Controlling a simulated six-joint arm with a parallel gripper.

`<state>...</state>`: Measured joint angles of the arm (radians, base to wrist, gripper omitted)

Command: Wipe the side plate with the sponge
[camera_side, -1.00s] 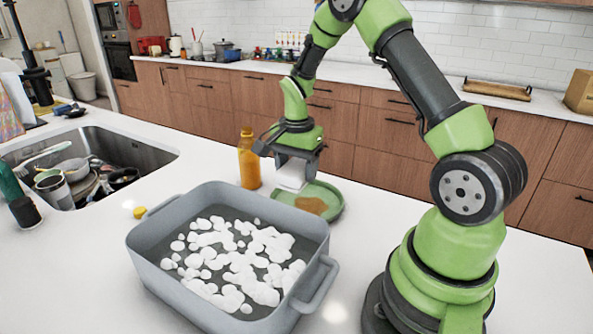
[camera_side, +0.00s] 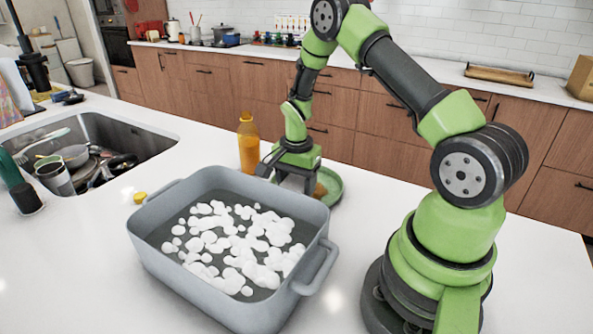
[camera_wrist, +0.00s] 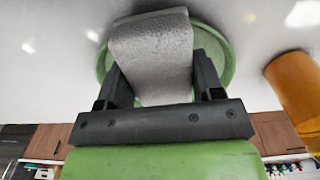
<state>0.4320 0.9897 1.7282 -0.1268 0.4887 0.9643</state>
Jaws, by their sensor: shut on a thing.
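My gripper (camera_side: 293,180) is shut on a pale sponge (camera_wrist: 152,55), which shows between the two fingers in the wrist view. The green side plate (camera_side: 334,188) lies on the white counter behind the grey basin. A brown smear (camera_side: 319,190) shows on the plate, partly hidden by my gripper. In the wrist view, the plate (camera_wrist: 222,50) spreads behind the sponge, and the sponge covers most of it. The sponge is low over the plate; I cannot tell whether it touches. In the side view the sponge is mostly hidden by my gripper and the basin rim.
The grey basin (camera_side: 170,267) with white foam stands in front of the plate. An orange bottle (camera_side: 248,148) stands close to my gripper's left. A yellow cap (camera_side: 140,198) lies left of the basin. The sink (camera_side: 135,145) with dishes is at the left.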

